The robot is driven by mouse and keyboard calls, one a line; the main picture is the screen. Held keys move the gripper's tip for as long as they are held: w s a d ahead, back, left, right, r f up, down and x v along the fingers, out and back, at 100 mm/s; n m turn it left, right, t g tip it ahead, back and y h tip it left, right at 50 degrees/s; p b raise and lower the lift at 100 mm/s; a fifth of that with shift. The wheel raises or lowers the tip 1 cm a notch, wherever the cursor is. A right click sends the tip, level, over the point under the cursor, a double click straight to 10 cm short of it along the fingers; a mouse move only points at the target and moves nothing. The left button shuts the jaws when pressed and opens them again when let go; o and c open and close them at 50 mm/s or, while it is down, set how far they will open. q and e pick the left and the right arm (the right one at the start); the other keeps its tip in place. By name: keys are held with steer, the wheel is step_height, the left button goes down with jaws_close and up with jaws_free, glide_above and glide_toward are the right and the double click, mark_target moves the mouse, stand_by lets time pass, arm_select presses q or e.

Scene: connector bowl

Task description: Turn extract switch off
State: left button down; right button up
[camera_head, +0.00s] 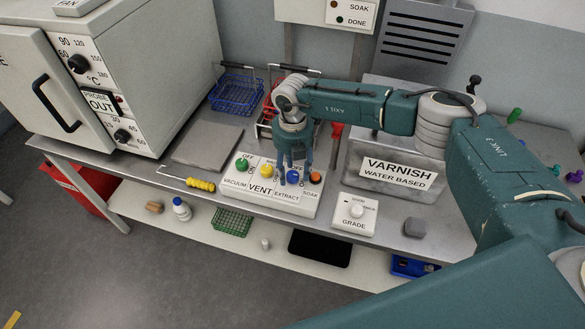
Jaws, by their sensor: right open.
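A white switch panel (262,203) sits at the front of the metal bench. It carries a green knob (242,164) over VACUUM, a yellow knob (266,171) over VENT, a blue knob (293,178) over EXTRACT and an orange knob (315,178) over SOAK. My right gripper (294,180) points down at the blue extract knob, with its open fingers appearing on either side of it. I cannot tell whether they touch it. The gripper hides part of the panel's upper lettering, so the extract switch's setting is not readable. My left gripper is not in view.
A white GRADE dial box (354,214) and a grey block (414,228) stand right of the panel. A varnish tank (365,177) is behind. A yellow-handled tool (200,184) lies left. A blue wire basket (238,92) and an oven (150,65) stand further back.

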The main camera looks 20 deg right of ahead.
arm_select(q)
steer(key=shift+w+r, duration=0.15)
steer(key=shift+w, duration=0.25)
arm_select(e)
steer(key=shift+f, duration=0.45)
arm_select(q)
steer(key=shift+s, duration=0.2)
arm_select(e)
steer(key=shift+c, duration=0.5)
steer(key=c, duration=1)
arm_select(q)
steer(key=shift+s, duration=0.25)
arm_select(e)
steer(key=shift+c, duration=0.2)
